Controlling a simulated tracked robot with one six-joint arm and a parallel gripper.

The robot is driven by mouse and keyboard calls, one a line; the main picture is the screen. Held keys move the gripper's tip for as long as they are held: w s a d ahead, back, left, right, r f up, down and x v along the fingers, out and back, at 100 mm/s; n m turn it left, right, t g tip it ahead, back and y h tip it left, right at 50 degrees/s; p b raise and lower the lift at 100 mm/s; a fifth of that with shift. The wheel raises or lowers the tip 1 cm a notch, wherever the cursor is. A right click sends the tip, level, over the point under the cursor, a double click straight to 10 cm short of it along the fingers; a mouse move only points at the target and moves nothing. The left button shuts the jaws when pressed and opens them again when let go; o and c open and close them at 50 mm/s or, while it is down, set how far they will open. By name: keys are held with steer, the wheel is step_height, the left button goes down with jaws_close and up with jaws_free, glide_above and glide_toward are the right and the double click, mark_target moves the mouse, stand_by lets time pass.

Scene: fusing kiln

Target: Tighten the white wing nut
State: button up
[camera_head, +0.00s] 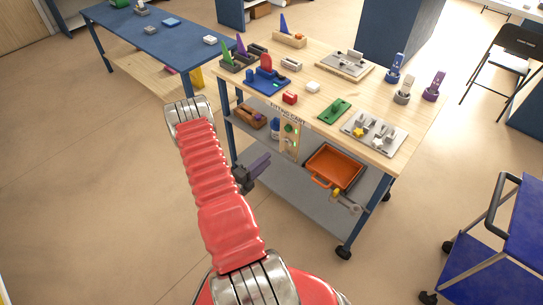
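A grey plate (399,137) lies at the front right of the wooden cart top. It carries several grey fittings, a yellow knob-like piece (358,132) and, to the right of that, a small white piece (377,143) that looks like the white wing nut. It is too small to tell how tight it sits. My red arm rises in front of the cart's left side. My gripper (260,166), dark with purple fingers, is beside the cart, below its top and well left of the white piece, apart from it. Whether the fingers are open is too small to tell.
A green block (334,111) lies left of the plate. An orange tray (334,167) is on the lower shelf. Blue, grey and purple upright tools stand at the back right. Floor in front of the cart is clear; a blue cart (497,255) stands right.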

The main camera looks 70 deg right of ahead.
steer(key=shift+v, duration=1.45)
